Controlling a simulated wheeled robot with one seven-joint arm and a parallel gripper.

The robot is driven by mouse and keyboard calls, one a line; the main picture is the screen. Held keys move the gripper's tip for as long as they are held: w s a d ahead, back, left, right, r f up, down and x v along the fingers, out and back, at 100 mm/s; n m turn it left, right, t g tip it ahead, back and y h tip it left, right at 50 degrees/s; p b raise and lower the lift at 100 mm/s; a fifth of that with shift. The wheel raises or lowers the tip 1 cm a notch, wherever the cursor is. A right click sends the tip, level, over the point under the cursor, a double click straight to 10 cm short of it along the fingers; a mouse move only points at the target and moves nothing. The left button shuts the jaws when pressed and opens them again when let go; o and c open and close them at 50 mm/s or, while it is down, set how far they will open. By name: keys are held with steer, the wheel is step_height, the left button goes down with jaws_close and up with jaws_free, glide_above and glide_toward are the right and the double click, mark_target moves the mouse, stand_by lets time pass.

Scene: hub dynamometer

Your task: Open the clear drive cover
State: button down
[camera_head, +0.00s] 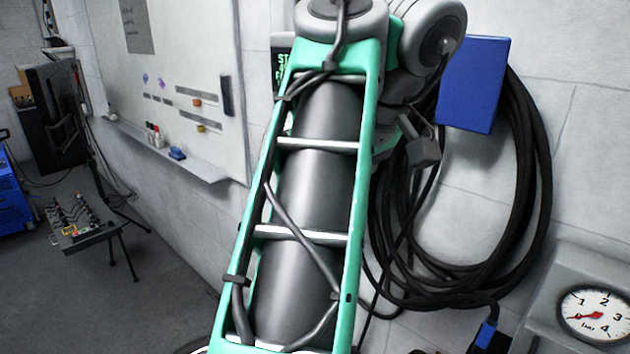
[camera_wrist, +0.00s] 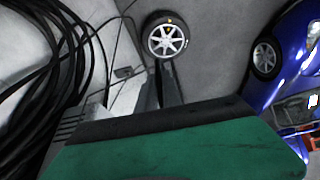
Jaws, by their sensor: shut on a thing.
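My gripper (camera_wrist: 157,68) shows in the wrist view as narrow dark fingers above the black edge of a green part of my arm. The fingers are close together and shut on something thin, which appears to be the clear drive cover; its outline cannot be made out. A wheel with a silver rim and black tyre (camera_wrist: 168,38) shows just beyond the fingertips. In the head view my green-framed arm fills the middle, and the gripper and the cover are not visible there. How far the cover is open cannot be told.
Black hose coils (camera_head: 520,200) hang on the wall near a blue box (camera_head: 474,84). A pressure gauge (camera_head: 596,314) is at the lower right. A whiteboard (camera_head: 190,80), a control stand (camera_head: 85,232) and a dark screen (camera_head: 55,115) are left. A blue car (camera_wrist: 290,70) stands right in the wrist view.

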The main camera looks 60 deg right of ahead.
steer(key=shift+s, duration=0.1)
stand_by(0.3)
steer(key=c, duration=1.8)
jaws_free()
steer(key=shift+d, duration=0.15)
